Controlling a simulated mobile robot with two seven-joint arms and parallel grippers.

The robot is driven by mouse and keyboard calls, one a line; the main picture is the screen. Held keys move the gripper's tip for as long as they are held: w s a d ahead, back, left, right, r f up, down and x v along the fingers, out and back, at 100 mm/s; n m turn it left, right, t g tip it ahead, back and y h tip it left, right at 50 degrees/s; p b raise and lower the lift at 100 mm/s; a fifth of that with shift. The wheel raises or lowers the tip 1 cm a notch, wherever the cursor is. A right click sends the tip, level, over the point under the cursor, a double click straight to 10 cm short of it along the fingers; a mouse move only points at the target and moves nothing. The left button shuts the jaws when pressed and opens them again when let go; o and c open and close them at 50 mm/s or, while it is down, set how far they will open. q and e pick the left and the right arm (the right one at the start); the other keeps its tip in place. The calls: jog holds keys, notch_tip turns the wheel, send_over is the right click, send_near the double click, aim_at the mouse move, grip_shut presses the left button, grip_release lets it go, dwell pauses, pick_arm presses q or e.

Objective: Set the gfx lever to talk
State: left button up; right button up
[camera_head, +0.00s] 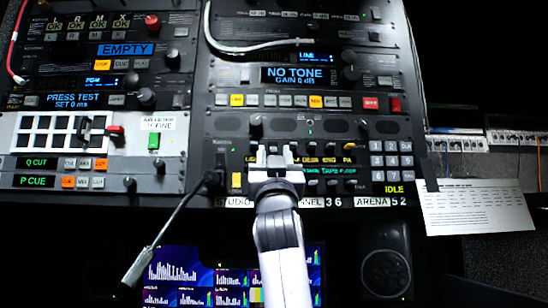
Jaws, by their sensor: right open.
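My right gripper (274,156) is open in front of the left part of this panel and covers several labels and levers there. I cannot read a GFX label, and the gfx lever is not distinguishable; it may be hidden behind my gripper. Whether the gripper touches the panel cannot be told. My left gripper is not in view.
A keypad (391,161) sits right of the levers, and a paper sheet (475,207) hangs further right. A white cable (250,47) loops across the upper rack. Screens (185,275) glow below.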

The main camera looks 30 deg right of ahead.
jog(key=b+v, duration=0.2)
jog(key=v, duration=0.5)
jog(key=shift+b, duration=0.3)
